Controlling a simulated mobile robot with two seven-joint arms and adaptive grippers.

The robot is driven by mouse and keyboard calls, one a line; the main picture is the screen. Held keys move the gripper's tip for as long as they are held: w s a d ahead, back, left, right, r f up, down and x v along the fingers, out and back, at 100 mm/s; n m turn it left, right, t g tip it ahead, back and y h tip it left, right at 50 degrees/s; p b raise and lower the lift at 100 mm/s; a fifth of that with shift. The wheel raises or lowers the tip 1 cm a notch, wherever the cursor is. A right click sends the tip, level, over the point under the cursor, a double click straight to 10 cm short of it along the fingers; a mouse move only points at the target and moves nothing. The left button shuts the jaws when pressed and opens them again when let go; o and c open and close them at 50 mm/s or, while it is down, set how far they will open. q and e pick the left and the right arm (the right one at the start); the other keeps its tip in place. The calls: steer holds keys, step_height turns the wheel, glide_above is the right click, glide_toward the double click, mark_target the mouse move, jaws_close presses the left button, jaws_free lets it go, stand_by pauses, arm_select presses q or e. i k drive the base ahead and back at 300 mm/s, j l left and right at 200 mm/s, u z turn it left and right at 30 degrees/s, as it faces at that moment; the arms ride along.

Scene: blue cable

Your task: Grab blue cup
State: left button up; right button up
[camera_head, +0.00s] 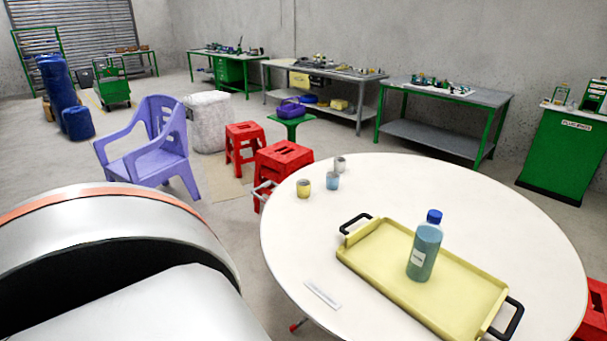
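The blue cup (332,181) stands upright on the round white table (310,245), near its far left edge. It is small and pale blue, with a yellow cup (303,189) to its left and a grey-white cup (340,164) just behind it. No gripper touches it. Neither of my grippers is in view. A large silver and orange part of my own body fills the lower left and hides part of the floor.
A yellow tray (375,268) with black handles holds a blue-capped bottle (424,252) on the table. A small white strip (323,295) lies at the front left. Red stools (283,155) stand beyond the table, near a purple chair (150,155). The table's far right is clear.

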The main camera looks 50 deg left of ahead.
mark_target(333, 177)
steer(key=u, duration=1.55)
